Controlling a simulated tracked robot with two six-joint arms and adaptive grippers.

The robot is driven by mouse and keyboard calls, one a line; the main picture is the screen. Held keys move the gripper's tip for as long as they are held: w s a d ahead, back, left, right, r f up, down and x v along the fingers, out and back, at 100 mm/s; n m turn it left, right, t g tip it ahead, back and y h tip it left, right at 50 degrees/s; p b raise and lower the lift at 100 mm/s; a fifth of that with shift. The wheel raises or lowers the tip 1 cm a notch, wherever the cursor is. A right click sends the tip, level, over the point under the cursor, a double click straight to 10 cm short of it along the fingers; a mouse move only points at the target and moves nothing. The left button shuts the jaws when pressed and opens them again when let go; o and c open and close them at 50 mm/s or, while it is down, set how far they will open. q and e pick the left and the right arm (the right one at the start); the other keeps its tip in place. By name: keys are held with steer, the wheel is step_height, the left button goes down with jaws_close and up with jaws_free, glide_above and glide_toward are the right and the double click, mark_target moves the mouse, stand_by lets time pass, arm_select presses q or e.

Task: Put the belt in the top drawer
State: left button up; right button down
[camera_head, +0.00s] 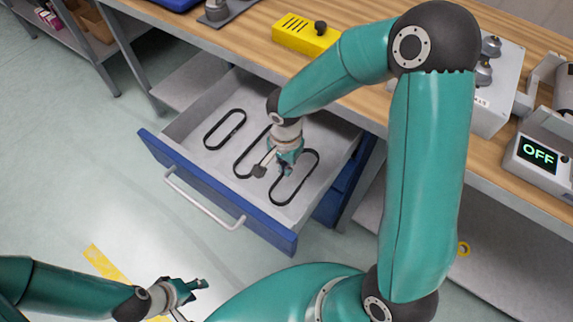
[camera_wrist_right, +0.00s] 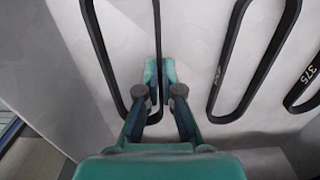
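Three black loop belts lie in the open top drawer (camera_head: 190,162): a left belt (camera_head: 225,130), a middle belt (camera_head: 238,163) partly behind my gripper, and a right belt (camera_head: 312,170). My right gripper (camera_head: 273,172) reaches down into the drawer at the right belt. In the right wrist view, this belt (camera_wrist_right: 93,35) is at the left. My right fingertips (camera_wrist_right: 161,70) are close together with one strand of it between them, so they look shut on it. My left gripper (camera_head: 195,300) is outside, low in front of the drawer, and looks open and empty.
The drawer's blue front and grey handle (camera_head: 205,200) face the open floor. A wooden bench (camera_head: 240,35) above holds a yellow box (camera_head: 305,35) and a device reading OFF (camera_head: 540,158). In the right wrist view, another belt is marked 375 (camera_wrist_right: 308,75).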

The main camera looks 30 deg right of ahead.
steer(key=shift+f+b, duration=0.55)
steer(key=shift+b, duration=0.1)
steer(key=shift+f+b, duration=0.35)
steer(key=shift+b, duration=0.15)
stand_by(0.4)
steer(key=c, duration=1.2)
jaws_free()
steer(key=shift+c, duration=0.2)
steer(key=shift+r, duration=0.15)
steer(key=shift+r+p, duration=1.95)
steer(key=shift+r, duration=1.45)
